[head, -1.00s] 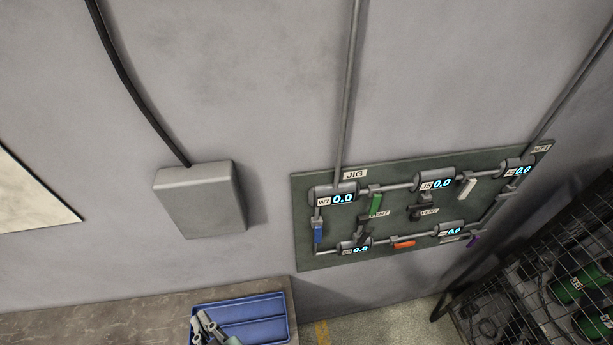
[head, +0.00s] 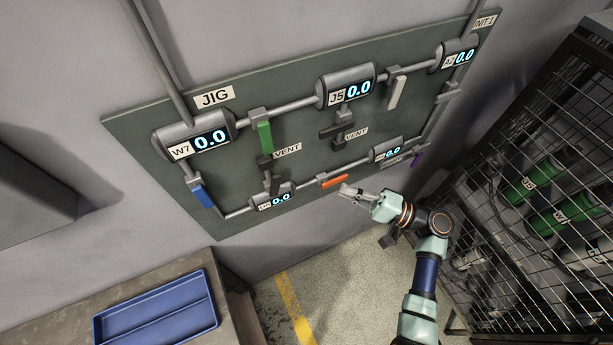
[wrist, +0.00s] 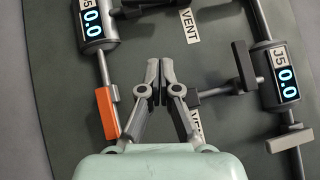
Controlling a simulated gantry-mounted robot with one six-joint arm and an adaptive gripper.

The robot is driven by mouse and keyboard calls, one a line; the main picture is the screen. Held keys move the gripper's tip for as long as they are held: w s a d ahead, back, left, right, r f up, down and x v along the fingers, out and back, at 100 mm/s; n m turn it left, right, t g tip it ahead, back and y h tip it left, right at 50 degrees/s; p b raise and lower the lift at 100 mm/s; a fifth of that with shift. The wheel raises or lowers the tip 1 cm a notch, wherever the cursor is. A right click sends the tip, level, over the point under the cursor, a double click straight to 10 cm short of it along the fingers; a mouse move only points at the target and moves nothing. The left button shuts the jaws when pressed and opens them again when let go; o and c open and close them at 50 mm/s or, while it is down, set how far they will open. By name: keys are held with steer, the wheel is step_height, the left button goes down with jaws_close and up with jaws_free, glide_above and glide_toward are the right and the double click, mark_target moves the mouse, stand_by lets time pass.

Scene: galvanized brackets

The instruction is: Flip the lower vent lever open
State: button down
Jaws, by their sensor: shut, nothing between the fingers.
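The green panel (head: 225,105) carries pipes, displays and levers. Two VENT labels show, each beside dark vent fittings: the left one (head: 265,163) below the green lever, the right one (head: 338,132) below the J5 display. I cannot tell for certain which is the lower vent lever. My gripper (head: 347,190) is shut and empty, near the orange lever (head: 334,182). In the wrist view my gripper (wrist: 160,68) is over the panel between the orange lever (wrist: 107,113) and the right vent's dark handle (wrist: 243,66). It partly covers the right vent's fittings. Contact is not visible.
A wire rack (head: 530,130) is at the right. A blue tray (head: 212,290) lies on the bench at lower left. The displays read 0.0.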

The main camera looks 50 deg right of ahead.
steer(key=p, duration=0.2)
glide_toward(274, 184)
steer(key=w+d, duration=0.4)
steer(key=w, duration=0.1)
steer(key=shift+w+a+r+p, duration=0.15)
steer(key=shift+w+a, duration=0.1)
steer(key=shift+a, duration=0.3)
steer(key=shift+w+a+r+p, duration=0.1)
steer(key=shift+w+a, duration=0.15)
steer(key=shift+a, duration=0.3)
steer(key=shift+w+a+r+p, duration=0.15)
steer(key=shift+w+a, duration=0.1)
steer(key=shift+a, duration=0.3)
